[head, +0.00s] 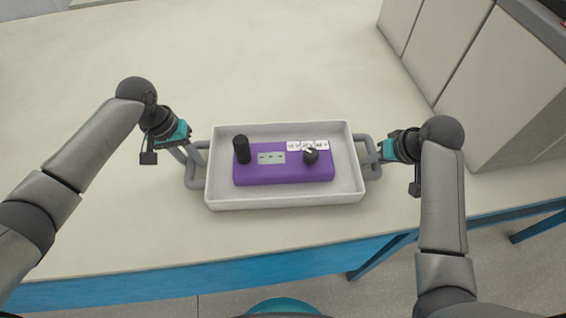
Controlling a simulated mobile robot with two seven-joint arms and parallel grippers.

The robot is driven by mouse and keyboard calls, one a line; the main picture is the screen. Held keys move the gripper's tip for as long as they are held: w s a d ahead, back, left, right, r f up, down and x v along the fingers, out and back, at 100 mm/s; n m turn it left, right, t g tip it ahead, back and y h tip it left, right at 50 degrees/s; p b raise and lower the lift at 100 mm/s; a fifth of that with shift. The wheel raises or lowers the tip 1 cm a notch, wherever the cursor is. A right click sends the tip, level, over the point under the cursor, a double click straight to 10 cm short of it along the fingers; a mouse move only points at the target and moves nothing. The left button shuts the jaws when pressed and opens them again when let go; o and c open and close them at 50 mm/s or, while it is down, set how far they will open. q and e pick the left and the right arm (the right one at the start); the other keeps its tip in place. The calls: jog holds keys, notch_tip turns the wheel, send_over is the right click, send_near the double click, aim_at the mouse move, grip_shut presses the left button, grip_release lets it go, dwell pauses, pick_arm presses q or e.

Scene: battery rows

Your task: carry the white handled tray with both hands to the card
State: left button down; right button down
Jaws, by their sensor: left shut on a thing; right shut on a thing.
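The white handled tray (285,203) is in the middle of the head view, near the front edge of the table, with a grey handle on each side. In it lies a purple block (285,174) with a black cylinder, a grey panel, a dark knob and white labels. My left gripper (190,150) is shut on the left handle (191,178). My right gripper (381,152) is shut on the right handle (374,170). I cannot tell whether the tray touches the table. I see no card that I can make out.
The pale table (250,60) is clear behind and left of the tray. Light grey boxes or cabinets (500,80) stand at the back right. The table's blue front edge (200,278) is close in front of the tray, with floor beyond it.

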pick_arm(q)
jog(key=shift+w+r, duration=0.1)
jog(key=shift+r, duration=0.2)
pick_arm(e)
jog(key=shift+r, duration=0.3)
